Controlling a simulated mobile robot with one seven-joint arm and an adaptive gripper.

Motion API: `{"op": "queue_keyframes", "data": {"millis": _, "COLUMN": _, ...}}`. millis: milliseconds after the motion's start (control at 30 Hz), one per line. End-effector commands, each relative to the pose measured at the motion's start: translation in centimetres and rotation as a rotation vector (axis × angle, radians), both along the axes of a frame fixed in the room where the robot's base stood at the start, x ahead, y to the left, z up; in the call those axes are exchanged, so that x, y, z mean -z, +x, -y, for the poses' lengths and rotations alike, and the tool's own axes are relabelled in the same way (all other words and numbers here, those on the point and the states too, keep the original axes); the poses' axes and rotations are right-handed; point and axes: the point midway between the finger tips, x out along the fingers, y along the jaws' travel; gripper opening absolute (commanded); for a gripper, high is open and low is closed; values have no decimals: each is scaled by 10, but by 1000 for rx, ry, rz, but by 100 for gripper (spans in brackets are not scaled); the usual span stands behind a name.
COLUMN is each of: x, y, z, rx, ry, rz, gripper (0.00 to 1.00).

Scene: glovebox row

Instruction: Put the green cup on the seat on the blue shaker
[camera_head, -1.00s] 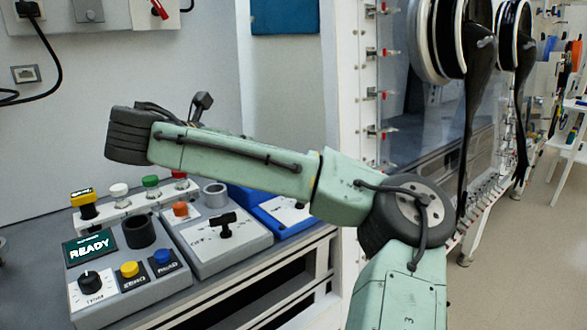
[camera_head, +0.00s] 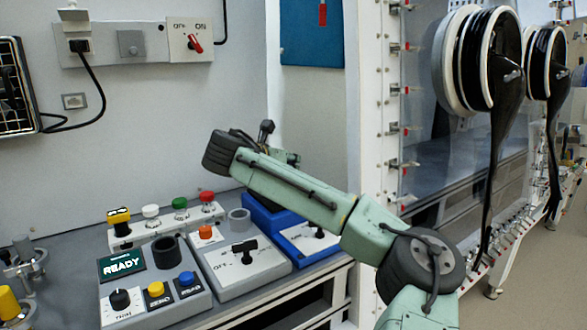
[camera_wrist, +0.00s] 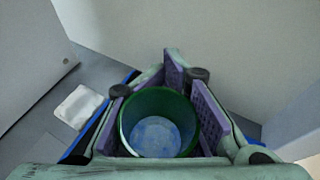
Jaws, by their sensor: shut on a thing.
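The green cup (camera_wrist: 127,118) is between the purple pads of my gripper (camera_wrist: 163,92) in the wrist view. My gripper is shut on it, and I look down into its open top. Blue edges of the shaker (camera_wrist: 97,138) show below and beside the cup, apparently under the gripper. In the head view, the blue shaker (camera_head: 262,216) stands on the bench with a pale front panel and black knob. My arm hides part of it. The cup and fingertips are hidden there, and the seat cannot be made out.
A grey switch box (camera_head: 240,268) stands left of the shaker. The READY console (camera_head: 150,300) and a rack with coloured caps (camera_head: 165,228) are farther left. The wall is close behind, and the glovebox front (camera_head: 430,150) stands to the right. A white pad (camera_wrist: 79,106) lies beside the shaker.

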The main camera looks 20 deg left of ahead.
Motion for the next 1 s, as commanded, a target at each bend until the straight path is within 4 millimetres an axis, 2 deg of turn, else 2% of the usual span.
{"op": "queue_keyframes", "data": {"millis": 100, "x": 0, "y": 14, "z": 0, "rx": 0, "ry": 0, "rz": 0, "gripper": 0}}
{"op": "queue_keyframes", "data": {"millis": 333, "x": 1, "y": 27, "z": 1, "rx": 0, "ry": 0, "rz": 0, "gripper": 0}}
{"op": "queue_keyframes", "data": {"millis": 600, "x": 35, "y": 26, "z": 1, "rx": -2, "ry": -1, "rz": 0, "gripper": 0}}
{"op": "queue_keyframes", "data": {"millis": 967, "x": 41, "y": 26, "z": 1, "rx": -1, "ry": 0, "rz": 0, "gripper": 0}}
{"op": "queue_keyframes", "data": {"millis": 1000, "x": 41, "y": 26, "z": 1, "rx": -1, "ry": 0, "rz": 0, "gripper": 15}}
